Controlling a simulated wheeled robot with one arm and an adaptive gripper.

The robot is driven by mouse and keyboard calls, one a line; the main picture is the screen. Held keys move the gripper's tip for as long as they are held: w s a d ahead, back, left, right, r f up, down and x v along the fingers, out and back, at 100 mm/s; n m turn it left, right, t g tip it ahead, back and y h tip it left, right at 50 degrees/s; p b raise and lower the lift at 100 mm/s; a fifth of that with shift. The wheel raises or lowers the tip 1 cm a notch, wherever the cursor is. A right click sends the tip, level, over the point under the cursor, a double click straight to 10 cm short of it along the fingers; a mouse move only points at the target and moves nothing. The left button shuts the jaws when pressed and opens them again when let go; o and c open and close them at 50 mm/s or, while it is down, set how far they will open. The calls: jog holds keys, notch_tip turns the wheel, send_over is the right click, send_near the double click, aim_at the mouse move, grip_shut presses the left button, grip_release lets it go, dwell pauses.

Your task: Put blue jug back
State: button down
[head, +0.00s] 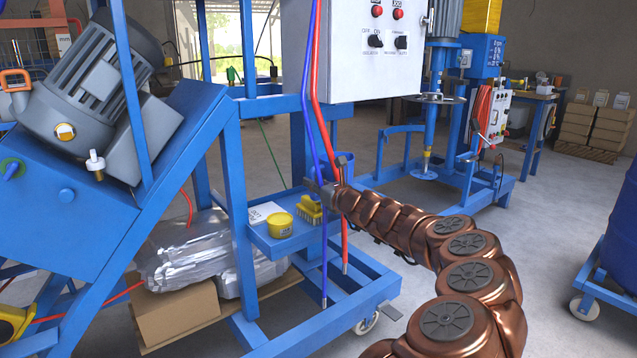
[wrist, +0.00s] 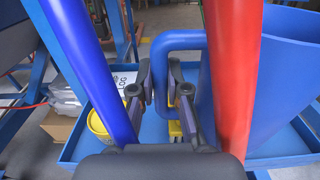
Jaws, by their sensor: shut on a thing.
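The blue jug (wrist: 275,75) stands roughly upright at the right of the wrist view, its loop handle (wrist: 178,42) reaching left. My gripper (wrist: 160,82) is shut on the handle, which passes between its fingers. In the head view my gripper (head: 318,193) is at the small blue shelf (head: 290,242) of the frame, and part of the jug (head: 343,163) shows behind it. The jug is over the right end of the shelf. I cannot tell whether its base touches the shelf.
A blue hose (head: 320,130) and a red hose (head: 314,80) hang close by my gripper, one on each side in the wrist view. A yellow tub (head: 280,225), a yellow brush (head: 309,210) and a white label card (head: 262,212) are on the shelf. A control box (head: 362,50) is above.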

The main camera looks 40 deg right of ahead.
jog(key=w+d, duration=0.2)
jog(key=w+d+f, duration=0.1)
jog(key=w+d, duration=0.1)
jog(key=shift+d, duration=0.35)
jog(key=shift+w+d, duration=0.75)
jog(key=shift+d, duration=0.05)
jog(key=shift+f+b, duration=1.05)
jog(key=shift+f, duration=0.95)
jog(key=c, duration=1.2)
grip_release()
jog(key=shift+o, duration=0.2)
